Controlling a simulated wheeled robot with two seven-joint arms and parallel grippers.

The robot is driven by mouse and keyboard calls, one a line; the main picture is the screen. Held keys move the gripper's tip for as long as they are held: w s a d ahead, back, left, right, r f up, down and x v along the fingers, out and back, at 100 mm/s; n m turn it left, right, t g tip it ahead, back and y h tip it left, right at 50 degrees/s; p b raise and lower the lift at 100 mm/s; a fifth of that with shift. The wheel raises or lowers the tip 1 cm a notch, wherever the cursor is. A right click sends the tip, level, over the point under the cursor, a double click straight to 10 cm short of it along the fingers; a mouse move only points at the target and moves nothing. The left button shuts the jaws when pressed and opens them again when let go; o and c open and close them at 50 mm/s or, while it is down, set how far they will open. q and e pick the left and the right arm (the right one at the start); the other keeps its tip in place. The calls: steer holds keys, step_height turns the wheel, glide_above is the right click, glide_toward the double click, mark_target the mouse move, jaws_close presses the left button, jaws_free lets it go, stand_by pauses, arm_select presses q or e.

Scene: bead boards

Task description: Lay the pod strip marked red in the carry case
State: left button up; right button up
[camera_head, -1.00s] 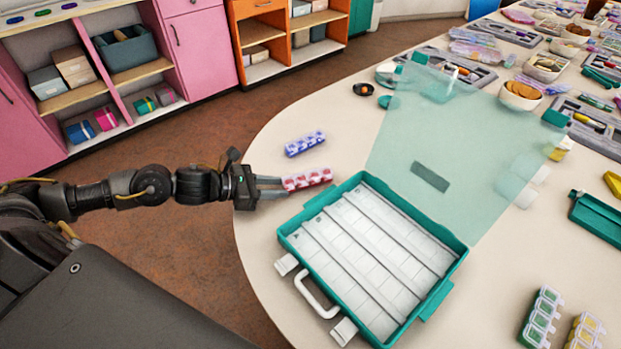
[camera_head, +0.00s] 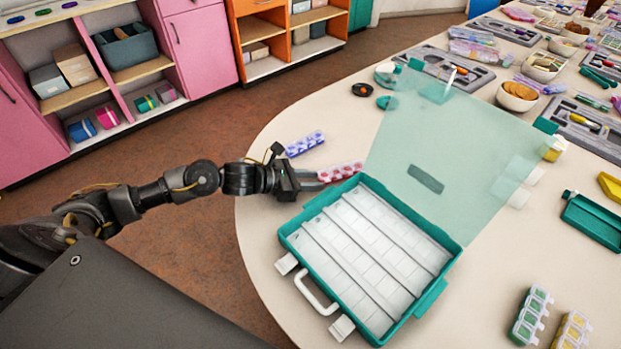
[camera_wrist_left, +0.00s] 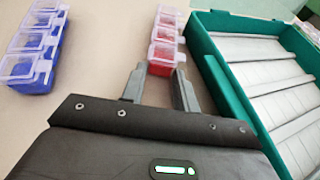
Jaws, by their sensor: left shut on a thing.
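The red pod strip (camera_head: 341,171) is a short row of red-filled compartments with pale lids. It also shows in the left wrist view (camera_wrist_left: 166,38). My left gripper (camera_head: 318,178) is shut on its near end; the fingertips (camera_wrist_left: 158,75) lie on either side of it in the wrist view. The strip is just beyond the upper left edge of the carry case (camera_head: 457,258), outside it. I cannot tell how high it is above the table. The case is teal, open, with empty white channels. My right gripper is not in view.
A blue pod strip (camera_head: 305,144) lies on the table behind my left gripper. The clear case lid (camera_head: 440,135) is folded back. Green (camera_head: 531,314) and yellow (camera_head: 572,330) strips stand at the lower right. A teal tray (camera_head: 590,221) lies at the right.

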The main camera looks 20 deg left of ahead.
arm_select(q)
steer(key=o, duration=1)
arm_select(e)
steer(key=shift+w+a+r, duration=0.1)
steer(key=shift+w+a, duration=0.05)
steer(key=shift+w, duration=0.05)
arm_select(q)
steer(key=shift+s+a, duration=0.15)
steer(key=shift+a, duration=0.1)
steer(key=b+v, duration=0.1)
steer(key=v, duration=0.9)
steer(key=shift+s+a+r, duration=0.1)
steer(key=shift+s+a, duration=0.1)
steer(key=shift+s, duration=0.05)
steer(key=shift+s+a+r, duration=0.2)
steer(key=shift+s+r, duration=0.05)
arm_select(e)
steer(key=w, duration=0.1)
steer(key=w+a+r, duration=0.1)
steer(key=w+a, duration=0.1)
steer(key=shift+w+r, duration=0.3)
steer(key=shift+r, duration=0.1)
